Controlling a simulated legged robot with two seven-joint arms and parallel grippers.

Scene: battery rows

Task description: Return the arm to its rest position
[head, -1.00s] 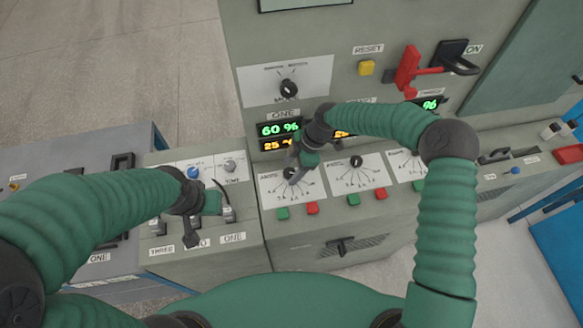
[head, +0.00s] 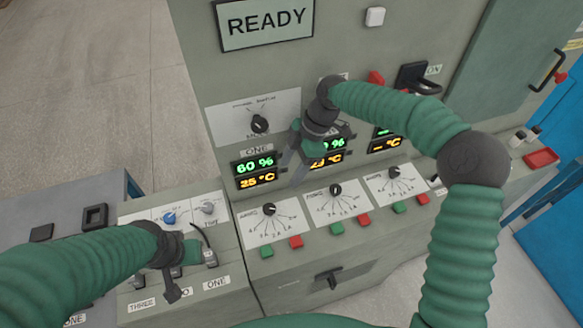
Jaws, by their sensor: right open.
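My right arm comes in from the right, its green sleeved links bent over the console. My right gripper (head: 292,170) is open and empty, its fingers pointing down in front of the panel between the first and middle displays. It hides part of the middle display (head: 326,160). The left dial knob (head: 269,209) on the sloped ledge is below the fingers and apart from them. My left gripper (head: 172,287) hangs over the small switch box (head: 240,294) at the left. I cannot tell whether its jaws are open.
A READY sign (head: 267,24) is at the top. A mode knob (head: 260,124), a black lever handle (head: 417,79), a blue knob (head: 169,218) and several red and green buttons stand out from the panels.

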